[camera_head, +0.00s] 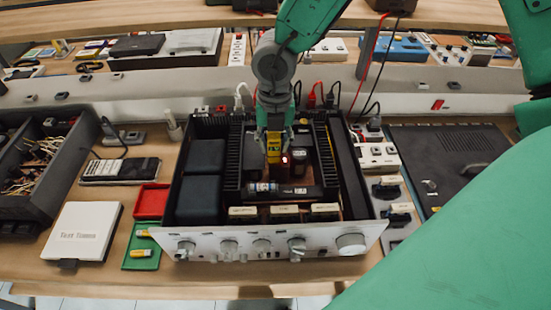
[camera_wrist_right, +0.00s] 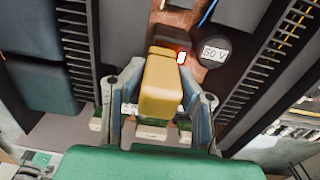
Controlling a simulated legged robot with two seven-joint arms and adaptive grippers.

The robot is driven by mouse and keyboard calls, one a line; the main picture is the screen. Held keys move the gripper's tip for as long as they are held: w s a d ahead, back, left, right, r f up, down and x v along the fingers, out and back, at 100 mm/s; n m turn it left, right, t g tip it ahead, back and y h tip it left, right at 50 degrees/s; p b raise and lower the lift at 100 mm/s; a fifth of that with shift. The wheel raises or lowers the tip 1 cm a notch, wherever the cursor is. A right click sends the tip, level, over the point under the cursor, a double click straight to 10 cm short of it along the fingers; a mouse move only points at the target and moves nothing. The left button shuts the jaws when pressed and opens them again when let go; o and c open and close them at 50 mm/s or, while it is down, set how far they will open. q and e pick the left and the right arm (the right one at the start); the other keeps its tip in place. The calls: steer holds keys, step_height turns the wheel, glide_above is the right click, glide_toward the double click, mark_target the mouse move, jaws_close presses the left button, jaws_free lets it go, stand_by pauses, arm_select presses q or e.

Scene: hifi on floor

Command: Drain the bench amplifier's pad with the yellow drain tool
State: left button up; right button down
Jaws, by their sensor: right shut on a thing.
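The bench amplifier (camera_head: 320,238) stands open-topped on the bench in the middle of the head view, its silver knobbed front facing me. My right gripper (camera_head: 274,132) points down into it and is shut on the yellow drain tool (camera_head: 275,142). In the right wrist view the tool (camera_wrist_right: 160,85) sits between the two fingers (camera_wrist_right: 160,100). A small red light (camera_head: 285,160) glows beside its lower end, over the board. Whether the tip touches the pad is hidden. A round capacitor marked 50 V (camera_wrist_right: 214,49) stands close by. My left gripper is not in view.
Black finned heat sinks (camera_head: 232,160) and dark blue blocks (camera_head: 203,157) flank the tool inside the amplifier. A dark flat panel (camera_head: 445,160) lies to the right.

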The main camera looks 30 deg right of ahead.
steer(key=shift+s+f, duration=0.1)
steer(key=shift+s, duration=0.05)
stand_by(0.4)
step_height(320, 180, up, 2)
steer(key=shift+r+p, duration=0.1)
steer(key=shift+p, duration=0.95)
steer(key=r+p, duration=0.5)
steer(key=r, duration=0.1)
steer(key=shift+w+p, duration=0.2)
steer(key=shift+p, duration=0.15)
steer(key=shift+s, duration=0.1)
